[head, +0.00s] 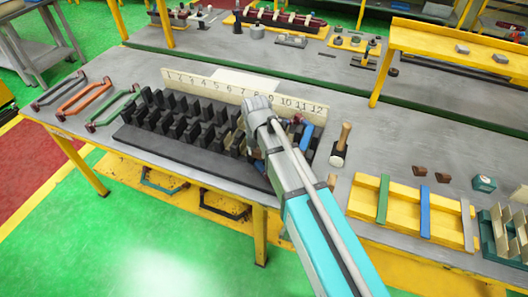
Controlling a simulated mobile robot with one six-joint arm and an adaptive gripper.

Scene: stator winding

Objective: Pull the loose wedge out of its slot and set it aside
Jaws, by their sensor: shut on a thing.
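The dark slotted stator block (180,128) lies on the bench, its black teeth standing in rows. Behind it a cream strip (210,84) numbers the slots 1 to 12. My gripper (260,112) is over the right half of the block, near numbers 8 and 9. It is shut on the loose wedge, but the arm hides its fingertips and the wedge. Whether the wedge is still in its slot cannot be seen. A blue and reddish piece (305,136) shows just right of the arm, at the block's right end.
A yellow rack (408,208) holds green, blue and pale strips. Two small brown pieces (420,171) lie behind it. Coloured frames (86,96) lie at the left. Bare bench shows around the brown pieces.

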